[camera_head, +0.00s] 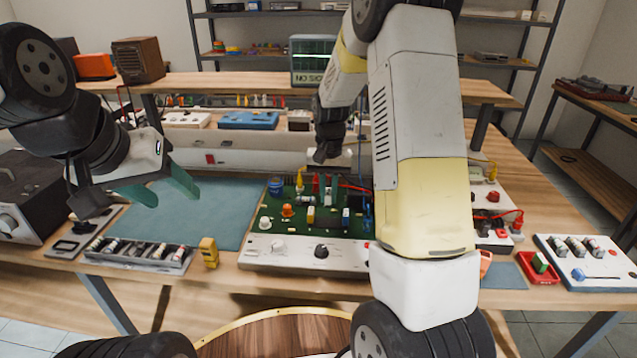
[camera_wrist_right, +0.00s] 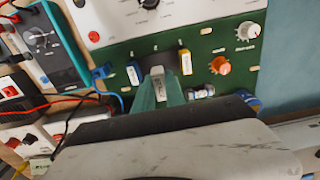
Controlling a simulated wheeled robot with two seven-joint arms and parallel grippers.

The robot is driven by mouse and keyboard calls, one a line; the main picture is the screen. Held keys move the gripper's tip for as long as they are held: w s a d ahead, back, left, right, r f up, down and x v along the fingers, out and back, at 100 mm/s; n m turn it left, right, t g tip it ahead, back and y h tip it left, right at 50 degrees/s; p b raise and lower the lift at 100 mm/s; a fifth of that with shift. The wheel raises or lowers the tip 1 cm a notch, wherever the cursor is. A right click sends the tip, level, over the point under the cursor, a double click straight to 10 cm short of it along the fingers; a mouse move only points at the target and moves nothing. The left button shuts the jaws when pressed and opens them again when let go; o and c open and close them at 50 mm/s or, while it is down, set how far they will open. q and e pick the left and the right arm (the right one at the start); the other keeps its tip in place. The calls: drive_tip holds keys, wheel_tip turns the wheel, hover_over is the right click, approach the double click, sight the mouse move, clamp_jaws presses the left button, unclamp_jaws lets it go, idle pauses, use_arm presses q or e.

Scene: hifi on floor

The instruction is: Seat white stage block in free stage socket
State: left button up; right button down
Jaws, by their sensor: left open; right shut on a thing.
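My right gripper (camera_wrist_right: 158,88) is shut on the white stage block (camera_wrist_right: 157,71), whose pale end shows between the green fingertips. It holds the block over the green circuit board (camera_wrist_right: 215,40), between a blue-and-white block (camera_wrist_right: 133,74) and a yellow block (camera_wrist_right: 186,62). The fingers hide the socket under it, so I cannot tell whether the block touches the board. In the head view the green board (camera_head: 268,222) is at the table's middle, with the yellow (camera_head: 311,215) and blue-and-white (camera_head: 345,217) blocks upright on it. My left gripper (camera_head: 168,198) is open and empty above the blue-green mat (camera_head: 215,225).
An orange knob (camera_wrist_right: 220,65) and red and blue wires (camera_wrist_right: 75,97) are close to the right gripper. A red tray (camera_head: 540,268) and white panel (camera_head: 590,265) stand right.

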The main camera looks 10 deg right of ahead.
hover_over(328, 222)
drive_tip(key=shift+s+f, duration=0.1)
drive_tip(key=shift+f, duration=2.55)
drive_tip(key=shift+f, duration=0.75)
drive_tip(key=c, duration=1.3)
unclamp_jaws()
wheel_tip(328, 222, up, 7)
drive_tip(key=shift+r, duration=0.4)
